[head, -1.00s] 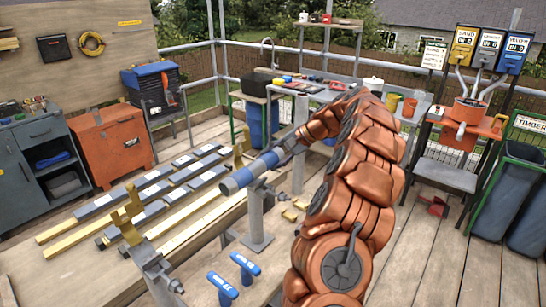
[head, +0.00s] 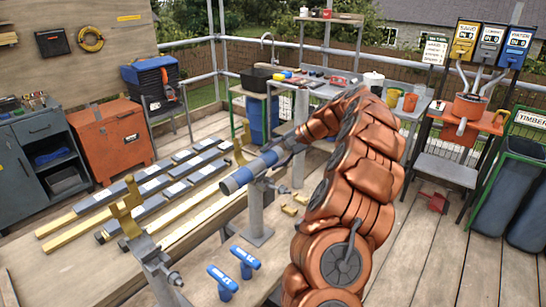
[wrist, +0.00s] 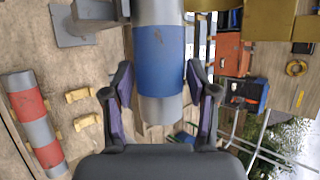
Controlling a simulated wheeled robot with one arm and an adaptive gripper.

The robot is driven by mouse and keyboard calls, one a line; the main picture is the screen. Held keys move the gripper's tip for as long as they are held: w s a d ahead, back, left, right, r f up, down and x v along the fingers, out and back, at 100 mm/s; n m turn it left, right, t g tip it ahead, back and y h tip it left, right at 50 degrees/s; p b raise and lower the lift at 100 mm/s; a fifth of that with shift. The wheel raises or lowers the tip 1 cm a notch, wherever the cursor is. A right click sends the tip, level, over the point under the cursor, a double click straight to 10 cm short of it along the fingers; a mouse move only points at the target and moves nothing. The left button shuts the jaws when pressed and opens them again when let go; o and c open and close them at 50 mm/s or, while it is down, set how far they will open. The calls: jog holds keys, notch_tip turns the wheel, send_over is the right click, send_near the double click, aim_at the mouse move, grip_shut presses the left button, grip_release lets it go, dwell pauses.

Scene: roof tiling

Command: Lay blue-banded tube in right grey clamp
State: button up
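The blue-banded tube (head: 252,171) is grey with blue bands and slants over the workbench in the head view. In the wrist view its blue band (wrist: 161,58) lies between the dark, purple-padded fingers of my gripper (wrist: 161,92), which is shut on the tube near one end. The tube passes at the top of a grey post (head: 258,212), where a grey clamp is partly hidden; I cannot tell whether the tube touches it. A yellow fork (head: 240,152) stands just behind the tube. The left clamp (head: 150,255), with a yellow fork (head: 129,207), is empty.
Blue T-handles (head: 233,272) stand on the bench in front. Several grey and yellow bars (head: 160,185) lie behind. A red-banded tube (wrist: 35,120) and small yellow blocks (wrist: 80,95) show in the wrist view. The plank floor (head: 430,260) at right is mostly clear.

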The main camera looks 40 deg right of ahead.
jog(key=o, duration=0.3)
jog(key=v, duration=1.2)
dwell(0.3)
